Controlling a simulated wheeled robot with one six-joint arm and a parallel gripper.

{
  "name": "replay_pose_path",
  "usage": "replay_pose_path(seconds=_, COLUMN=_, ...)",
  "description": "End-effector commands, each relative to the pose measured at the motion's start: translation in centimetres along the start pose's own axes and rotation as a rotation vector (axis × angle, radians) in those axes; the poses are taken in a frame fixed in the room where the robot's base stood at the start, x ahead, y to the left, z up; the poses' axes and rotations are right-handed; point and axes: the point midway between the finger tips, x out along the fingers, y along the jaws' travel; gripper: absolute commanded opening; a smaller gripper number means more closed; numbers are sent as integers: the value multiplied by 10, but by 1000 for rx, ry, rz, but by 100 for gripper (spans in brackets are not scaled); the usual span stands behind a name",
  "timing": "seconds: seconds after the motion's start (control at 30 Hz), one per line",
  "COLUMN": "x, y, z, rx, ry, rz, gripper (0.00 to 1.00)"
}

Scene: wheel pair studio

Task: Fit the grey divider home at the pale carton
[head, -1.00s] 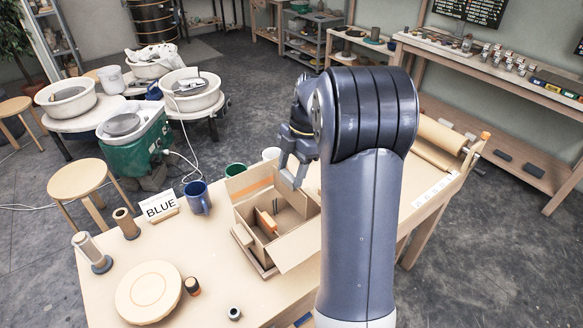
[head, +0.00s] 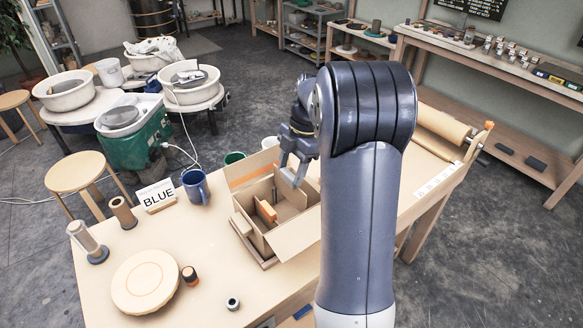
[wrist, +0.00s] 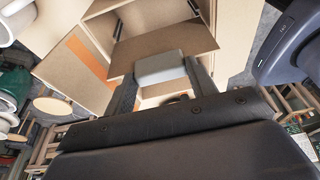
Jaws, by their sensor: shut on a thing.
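The pale carton (head: 291,237) stands open on the workbench, flaps spread, with an orange-topped partition (head: 266,211) inside. My gripper (head: 292,172) is at the carton's back right, over its opening. In the wrist view, my gripper (wrist: 162,73) is shut on the grey part of the divider (wrist: 160,67). A brown panel (wrist: 165,46) extends beyond that part towards the carton (wrist: 92,10); it appears to belong to the divider. The panel's far edge is near the carton's opening; I cannot tell whether it touches the walls or sits in a slot.
A blue mug (head: 196,187) and a "BLUE" sign (head: 157,195) stand left of the carton. A round board (head: 144,282), a dark small cup (head: 190,275) and a metal ring (head: 232,303) lie at the front left. Bare bench lies between them and the carton.

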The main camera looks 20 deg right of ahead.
Motion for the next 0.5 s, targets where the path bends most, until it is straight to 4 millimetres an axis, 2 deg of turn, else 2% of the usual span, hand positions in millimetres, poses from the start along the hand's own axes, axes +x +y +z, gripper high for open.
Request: replay_pose_path(seconds=0.5, x=9, y=0, z=3, rx=0, ry=0, rz=0, gripper=30)
